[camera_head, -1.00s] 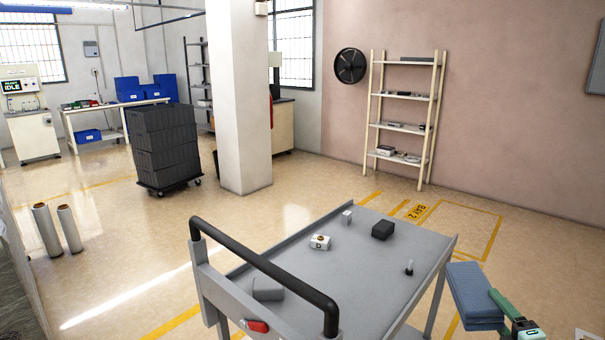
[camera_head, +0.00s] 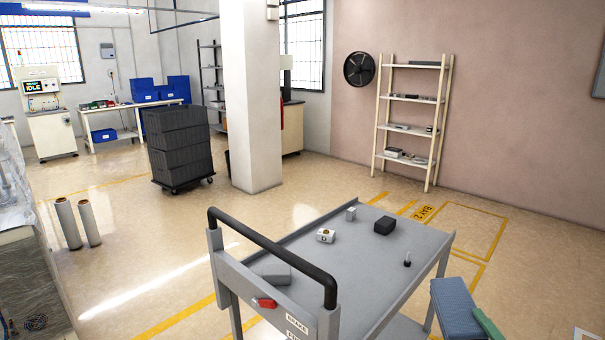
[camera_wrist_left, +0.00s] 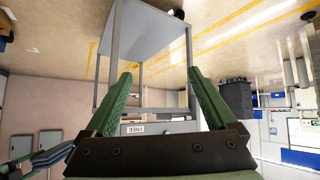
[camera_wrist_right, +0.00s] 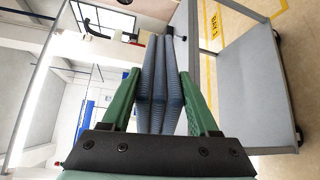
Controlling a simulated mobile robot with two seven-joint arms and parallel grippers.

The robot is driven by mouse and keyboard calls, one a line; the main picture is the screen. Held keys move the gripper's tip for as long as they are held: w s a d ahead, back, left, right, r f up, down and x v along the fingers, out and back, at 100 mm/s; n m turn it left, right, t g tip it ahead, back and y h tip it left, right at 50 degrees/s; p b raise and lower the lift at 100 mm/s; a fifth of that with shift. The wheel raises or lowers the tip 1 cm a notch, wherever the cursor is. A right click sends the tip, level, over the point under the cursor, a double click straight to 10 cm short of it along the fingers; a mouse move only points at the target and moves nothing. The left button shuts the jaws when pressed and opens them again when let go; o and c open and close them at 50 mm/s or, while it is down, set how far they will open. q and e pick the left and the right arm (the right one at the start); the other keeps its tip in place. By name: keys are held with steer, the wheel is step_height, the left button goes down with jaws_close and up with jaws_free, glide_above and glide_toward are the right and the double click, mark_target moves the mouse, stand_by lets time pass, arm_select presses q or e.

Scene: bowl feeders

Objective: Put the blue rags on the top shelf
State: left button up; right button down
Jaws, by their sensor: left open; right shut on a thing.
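The blue rags (camera_head: 457,308) are a folded stack at the lower right of the head view, beside the cart's right side. My right gripper (camera_wrist_right: 160,76) is shut on them; in the right wrist view the rag layers (camera_wrist_right: 158,100) stand between its green fingers. In the head view only a green finger (camera_head: 487,324) of it shows. My left gripper (camera_wrist_left: 161,74) is open and empty in its wrist view, and out of the head view. The cream shelf rack (camera_head: 380,120) stands against the pink wall; its top shelf (camera_head: 400,66) holds a dark flat item at the right.
A grey cart (camera_head: 350,275) with a black handle stands in front of me, with several small items on top. Floor is open between cart and rack. A white pillar (camera_head: 252,100) and black crates on a dolly (camera_head: 180,150) stand to the left. Two rolls (camera_head: 78,222) stand farther left.

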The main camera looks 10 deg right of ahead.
mark_target(445, 336)
steer(key=s+a+r+n+y+p, duration=0.1)
steer(key=s+a+r+p, duration=0.2)
steer(key=a+r, duration=0.3)
steer(key=s+a+r+n+y+p, duration=0.1)
steer(key=s+a+r+p, duration=0.2)
steer(key=a, duration=1.1)
step_height(445, 336, up, 3)
steer(key=shift+s+a+y+p, duration=0.2)
steer(key=shift+s+y+p, duration=0.1)
steer(key=shift+s+y, duration=0.15)
